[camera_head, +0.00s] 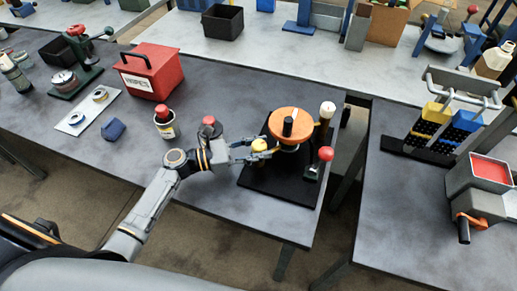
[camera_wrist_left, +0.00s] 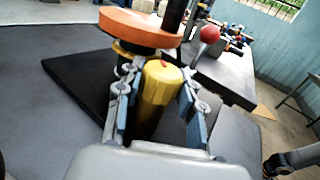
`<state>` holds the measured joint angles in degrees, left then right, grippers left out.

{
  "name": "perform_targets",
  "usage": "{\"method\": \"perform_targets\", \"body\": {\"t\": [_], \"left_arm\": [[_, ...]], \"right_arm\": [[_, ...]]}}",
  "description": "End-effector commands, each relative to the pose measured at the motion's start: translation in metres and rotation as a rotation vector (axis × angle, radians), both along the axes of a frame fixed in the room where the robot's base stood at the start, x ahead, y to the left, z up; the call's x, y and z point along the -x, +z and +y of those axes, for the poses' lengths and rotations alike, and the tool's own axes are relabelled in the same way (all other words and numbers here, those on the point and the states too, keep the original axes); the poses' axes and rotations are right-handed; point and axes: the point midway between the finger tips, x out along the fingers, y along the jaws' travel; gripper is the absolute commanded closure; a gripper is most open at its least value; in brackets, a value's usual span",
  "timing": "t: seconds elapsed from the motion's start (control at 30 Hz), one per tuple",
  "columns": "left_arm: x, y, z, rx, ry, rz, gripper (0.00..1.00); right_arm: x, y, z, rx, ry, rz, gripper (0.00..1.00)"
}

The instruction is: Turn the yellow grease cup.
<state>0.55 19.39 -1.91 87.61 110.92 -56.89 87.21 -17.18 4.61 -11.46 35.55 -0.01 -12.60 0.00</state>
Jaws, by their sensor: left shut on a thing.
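The yellow grease cup (camera_head: 259,146) sits at the left side of a device with an orange disc (camera_head: 291,122) on a black base plate (camera_head: 285,186). In the left wrist view the yellow cup (camera_wrist_left: 160,82) stands upright between my left fingers, with a small red mark on its top. My left gripper (camera_head: 254,150) reaches in from the left and is shut on the cup; its two blue-padded fingers (camera_wrist_left: 158,105) flank it. The cup's lower part is in shadow.
A red-knobbed lever (camera_head: 325,154) and a white-topped post (camera_head: 326,112) stand right of the disc. A red-capped can (camera_head: 164,123) and a red box (camera_head: 153,72) stand to the left on the grey table. A gap separates the right table.

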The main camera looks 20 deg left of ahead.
Motion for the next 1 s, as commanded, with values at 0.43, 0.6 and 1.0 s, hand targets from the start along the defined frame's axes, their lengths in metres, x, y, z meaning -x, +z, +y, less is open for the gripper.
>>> {"method": "perform_targets", "body": {"t": [0.43, 0.6, 1.0], "left_arm": [[0.0, 0.001, 0.0, 0.002, -0.004, 0.0, 0.52], [0.0, 0.0, 0.0, 0.001, -0.004, -0.001, 0.39], [0.01, -0.001, 0.017, -0.002, -0.003, 0.002, 0.39]], "right_arm": [[0.0, 0.0, 0.0, 0.0, 0.001, 0.0, 0.6], [0.0, 0.0, 0.0, 0.0, 0.0, 0.0, 0.6], [0.0, 0.0, -0.001, 0.001, 0.0, 0.0, 0.6]]}}
